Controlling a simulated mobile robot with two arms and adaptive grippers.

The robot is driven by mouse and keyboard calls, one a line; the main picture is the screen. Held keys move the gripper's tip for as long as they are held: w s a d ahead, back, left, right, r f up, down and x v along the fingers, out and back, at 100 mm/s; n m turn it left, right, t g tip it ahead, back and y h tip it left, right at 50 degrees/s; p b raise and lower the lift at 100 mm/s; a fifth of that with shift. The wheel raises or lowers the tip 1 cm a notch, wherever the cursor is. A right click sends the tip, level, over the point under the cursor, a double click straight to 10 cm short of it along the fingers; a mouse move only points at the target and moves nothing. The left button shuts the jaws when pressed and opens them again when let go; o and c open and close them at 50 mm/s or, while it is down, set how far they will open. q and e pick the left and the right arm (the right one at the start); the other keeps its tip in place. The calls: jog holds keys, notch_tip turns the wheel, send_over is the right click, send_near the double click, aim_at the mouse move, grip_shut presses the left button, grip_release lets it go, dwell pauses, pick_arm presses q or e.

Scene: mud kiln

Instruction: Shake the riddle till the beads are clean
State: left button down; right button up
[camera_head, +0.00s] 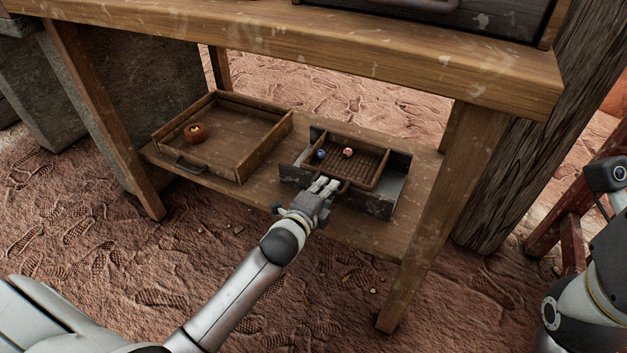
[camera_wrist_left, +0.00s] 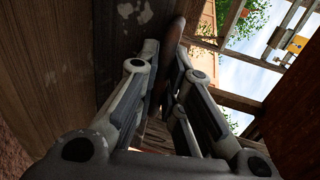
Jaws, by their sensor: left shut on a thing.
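The riddle (camera_head: 374,160), a small wooden tray with a dark mesh floor, sits in a grey open-ended box (camera_head: 396,172) on the table's lower shelf. A blue bead (camera_head: 321,154) and a pinkish-white bead (camera_head: 347,152) lie on the mesh. My left gripper (camera_head: 324,186) is at the front of the riddle, shut on its handle. In the left wrist view the gripper's fingers (camera_wrist_left: 168,75) close around a brown bar; the beads are not visible there. My right arm shows at the right edge, but its gripper is not in view.
A larger wooden tray (camera_head: 254,158) with a front handle stands left of the box, holding a small brown bowl (camera_head: 196,132) with something yellow in it. The tabletop (camera_head: 300,40) overhangs the shelf, and a thick table leg (camera_head: 438,220) stands to the right.

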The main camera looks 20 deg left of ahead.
aim_at(349, 188)
pick_arm(q)
jog(key=d, duration=0.4)
jog(key=shift+s+d+f+p, duration=0.1)
jog(key=shift+s+d+p, duration=0.05)
jog(key=shift+d+p, duration=0.25)
jog(key=c, duration=1.5)
grip_release()
jog(key=shift+d, duration=0.1)
jog(key=v, duration=1.2)
